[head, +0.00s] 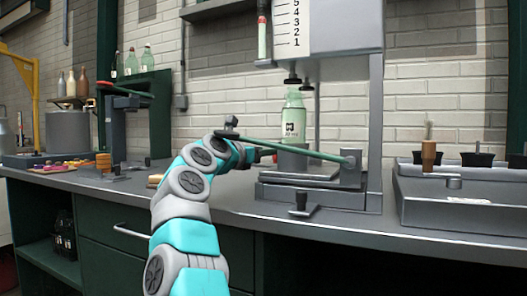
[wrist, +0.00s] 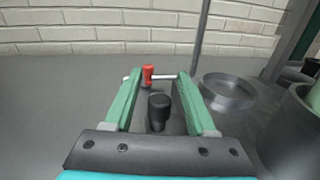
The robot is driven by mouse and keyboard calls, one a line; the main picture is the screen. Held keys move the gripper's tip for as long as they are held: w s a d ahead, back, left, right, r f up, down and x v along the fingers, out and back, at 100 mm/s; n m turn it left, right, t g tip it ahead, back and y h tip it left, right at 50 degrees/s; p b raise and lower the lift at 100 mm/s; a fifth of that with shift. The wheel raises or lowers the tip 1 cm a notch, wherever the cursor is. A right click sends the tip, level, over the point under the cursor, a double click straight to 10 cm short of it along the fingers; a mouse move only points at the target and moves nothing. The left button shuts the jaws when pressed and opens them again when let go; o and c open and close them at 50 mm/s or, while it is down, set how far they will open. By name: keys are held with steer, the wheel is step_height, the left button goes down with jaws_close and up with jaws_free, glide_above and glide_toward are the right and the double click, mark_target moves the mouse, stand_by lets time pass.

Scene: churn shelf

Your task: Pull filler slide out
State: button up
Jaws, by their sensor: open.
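The filler (head: 340,80) stands on the bench in the head view, with a tall grey body and a printed scale. A pale green bottle (head: 294,118) stands upright under its nozzle. My gripper (wrist: 155,98) is open, with two green fingers apart. A black knob (wrist: 160,108) shows between the fingers in the wrist view; I cannot tell whether they touch it. In the head view my arm largely hides the gripper, left of the filler.
A green lever (head: 290,150) runs across the filler's front. A red-tipped part (wrist: 147,75) is beyond the fingers, and a grey ring dish (wrist: 229,92) lies to their right. A grey tray (head: 455,210) is at right.

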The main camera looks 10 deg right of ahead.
steer(key=shift+c, duration=0.3)
jaws_close()
stand_by(1.0)
